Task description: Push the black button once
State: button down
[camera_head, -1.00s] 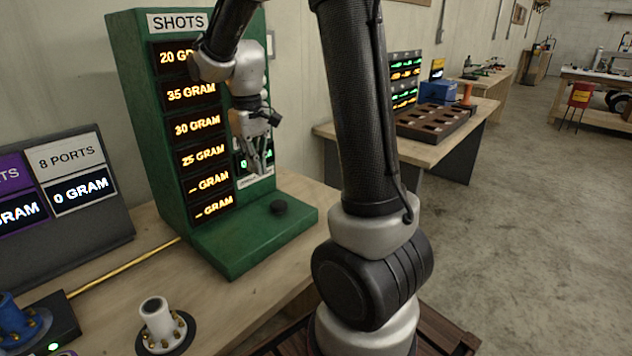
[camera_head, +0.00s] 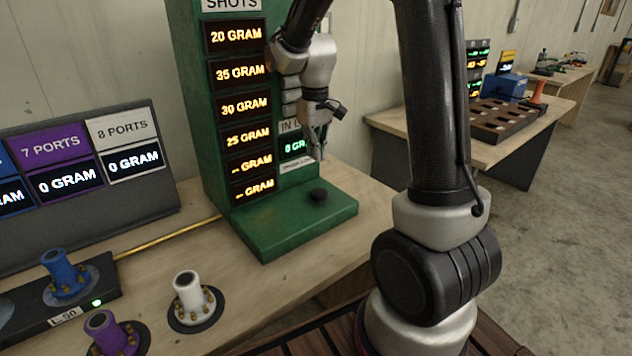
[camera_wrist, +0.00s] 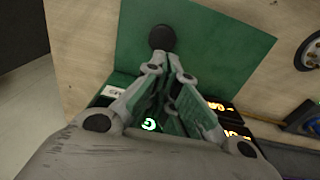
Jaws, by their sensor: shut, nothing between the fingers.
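The black button (camera_head: 318,195) is a small round knob on the flat base of the green dispenser (camera_head: 262,232). In the wrist view the black button (camera_wrist: 162,38) shows as a dark disc on the green base, just beyond my fingertips. My gripper (camera_head: 319,158) is shut and empty, with its fingers pointing down above the button. A gap shows between fingertips and button in the head view. In the wrist view my gripper (camera_wrist: 166,72) has its fingertips close together, just short of the button in the picture.
The dispenser's upright panel with lit gram displays (camera_head: 238,105) stands behind and left of my gripper. White (camera_head: 188,292), purple (camera_head: 108,335) and blue (camera_head: 62,268) ports stand at the lower left. Another table with a brown rack (camera_head: 505,120) is at the right.

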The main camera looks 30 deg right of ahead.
aim_at(316, 190)
notch_tip(316, 190, down, 10)
jog(key=shift+w+d+r, duration=0.1)
jog(key=shift+w, duration=0.05)
dwell(0.4)
jog(key=shift+f, duration=0.95)
jog(key=shift+r, duration=0.1)
notch_tip(316, 190, up, 14)
jog(key=shift+s, duration=0.2)
dwell(2.3)
